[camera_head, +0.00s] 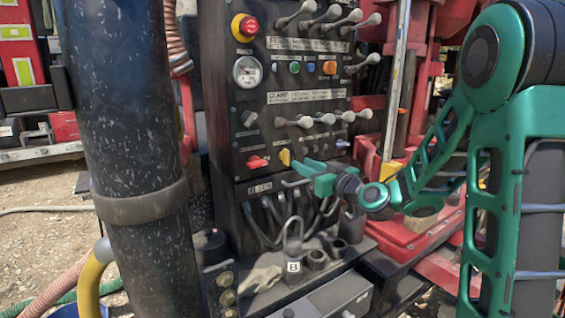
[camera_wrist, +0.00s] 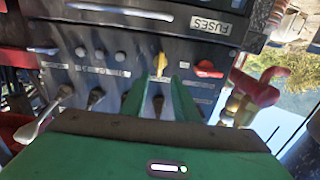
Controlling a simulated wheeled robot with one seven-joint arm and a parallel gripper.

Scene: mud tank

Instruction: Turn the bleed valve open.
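A yellow knob (camera_head: 285,157) and a red lever handle (camera_head: 257,162) sit low on the black control panel. They also show in the wrist view, which looks upside down: the yellow knob (camera_wrist: 161,65) at centre, the red handle (camera_wrist: 208,69) to its right. Which one is the bleed valve I cannot read from the labels. My gripper (camera_head: 306,170) is close in front of the panel, just right of the yellow knob. In the wrist view its green fingers (camera_wrist: 159,88) are apart with nothing held. The yellow knob appears between and beyond the fingertips; I see no contact.
Several grey levers (camera_head: 320,119) stick out above the gripper. A red emergency button (camera_head: 245,27) and gauge (camera_head: 247,71) are higher up. Hoses and a padlock (camera_head: 293,262) are below. A thick dark pipe (camera_head: 135,150) stands at left, a red frame (camera_head: 420,240) at right.

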